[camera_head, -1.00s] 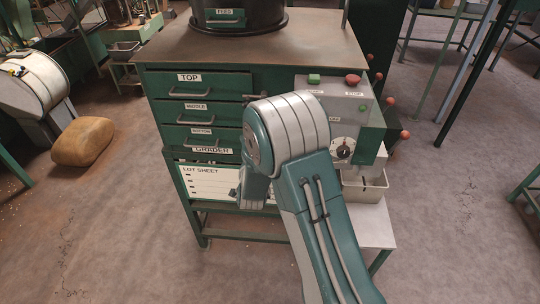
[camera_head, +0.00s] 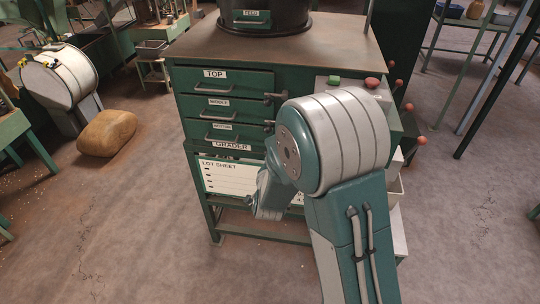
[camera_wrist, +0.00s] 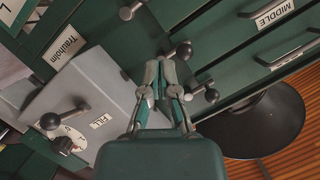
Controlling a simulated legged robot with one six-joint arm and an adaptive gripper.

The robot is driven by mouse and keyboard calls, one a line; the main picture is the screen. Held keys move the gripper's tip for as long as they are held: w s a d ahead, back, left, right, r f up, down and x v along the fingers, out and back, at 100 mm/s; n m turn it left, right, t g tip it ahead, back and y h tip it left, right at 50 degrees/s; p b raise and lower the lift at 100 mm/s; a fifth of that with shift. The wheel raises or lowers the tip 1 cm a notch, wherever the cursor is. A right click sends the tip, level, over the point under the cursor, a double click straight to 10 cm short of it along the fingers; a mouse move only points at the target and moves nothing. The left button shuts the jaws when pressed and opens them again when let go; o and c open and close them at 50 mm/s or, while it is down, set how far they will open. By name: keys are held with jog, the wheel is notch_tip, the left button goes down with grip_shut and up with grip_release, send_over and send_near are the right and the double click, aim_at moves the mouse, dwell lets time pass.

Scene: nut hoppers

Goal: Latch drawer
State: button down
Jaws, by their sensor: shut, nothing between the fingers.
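In the head view, the green grader cabinet has a top drawer (camera_head: 228,80), a middle drawer (camera_head: 222,106) and a bottom drawer (camera_head: 215,131), one above another. A second latch knob (camera_wrist: 211,96) is right of the fingers, and a third (camera_wrist: 126,13) is up left. I cannot tell whether the tips touch a latch. My arm hides the fingers in the head view.
A grey control box (camera_wrist: 85,95) with a dial and a "FILL" label lies left of my gripper in the wrist view. A black feed hopper (camera_head: 265,18) stands on the cabinet top (camera_head: 330,50). A brown sack (camera_head: 106,133) lies on the floor at left.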

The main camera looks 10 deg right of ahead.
jog(key=v, duration=0.3)
jog(key=shift+a, duration=0.15)
jog(key=shift+r, duration=0.1)
jog(key=s+d+r+n+g+y, duration=0.1)
jog(key=s+r+n+g+y, duration=0.25)
jog(key=s+r, duration=0.6)
jog(key=s+d+r+n+g, duration=0.2)
jog(key=s+d+r+g, duration=0.1)
jog(key=s, duration=0.6)
jog(key=s+d+r+n+g+h, duration=0.1)
jog(key=s+d+r+n+g, duration=0.2)
jog(key=s, duration=0.7)
